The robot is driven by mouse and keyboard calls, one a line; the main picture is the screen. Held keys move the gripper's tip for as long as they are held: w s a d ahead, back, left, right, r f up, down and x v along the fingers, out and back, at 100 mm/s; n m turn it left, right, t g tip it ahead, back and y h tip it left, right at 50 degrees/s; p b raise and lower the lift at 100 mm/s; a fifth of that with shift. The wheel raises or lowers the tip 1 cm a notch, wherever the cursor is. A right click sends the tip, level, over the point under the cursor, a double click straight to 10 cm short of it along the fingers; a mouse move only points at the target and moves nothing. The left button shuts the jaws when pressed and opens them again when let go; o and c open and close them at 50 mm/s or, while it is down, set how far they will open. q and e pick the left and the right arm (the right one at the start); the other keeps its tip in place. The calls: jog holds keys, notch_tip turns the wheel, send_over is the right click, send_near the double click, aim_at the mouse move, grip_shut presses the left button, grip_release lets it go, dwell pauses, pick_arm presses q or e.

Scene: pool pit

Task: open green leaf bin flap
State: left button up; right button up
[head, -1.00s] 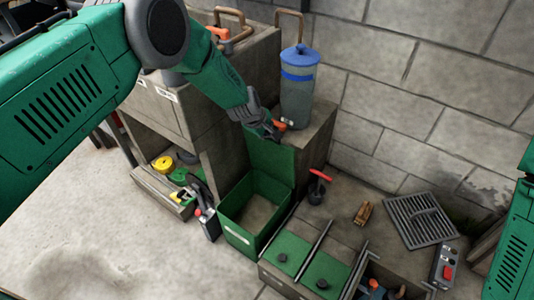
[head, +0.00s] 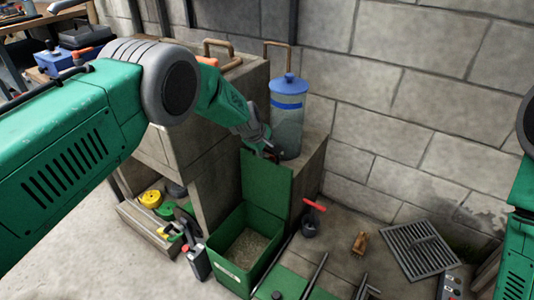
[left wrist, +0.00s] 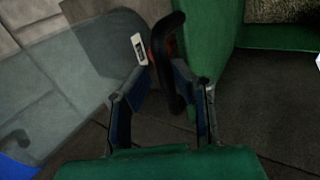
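The green leaf bin (head: 228,270) stands on the floor at lower centre in the head view, with leafy litter (head: 246,250) inside. Its green flap (head: 265,190) stands up at the back of the opening. My left gripper (head: 272,150) is at the flap's top edge. In the left wrist view, its fingers (left wrist: 162,78) flank a dark, red-marked handle (left wrist: 178,100) beside the green flap (left wrist: 213,45). My right gripper is out of view; only part of that arm shows at right.
A translucent container with a blue lid (head: 288,115) stands on a block close behind the gripper. A concrete cabinet (head: 215,160) is left of the bin. A dark can (head: 196,262), red-handled tool (head: 312,212) and grate (head: 420,248) lie around it.

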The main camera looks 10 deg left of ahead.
pick_arm(q)
jog(key=shift+s, duration=0.1)
jog(key=shift+f, duration=0.2)
jog(key=v, duration=1.2)
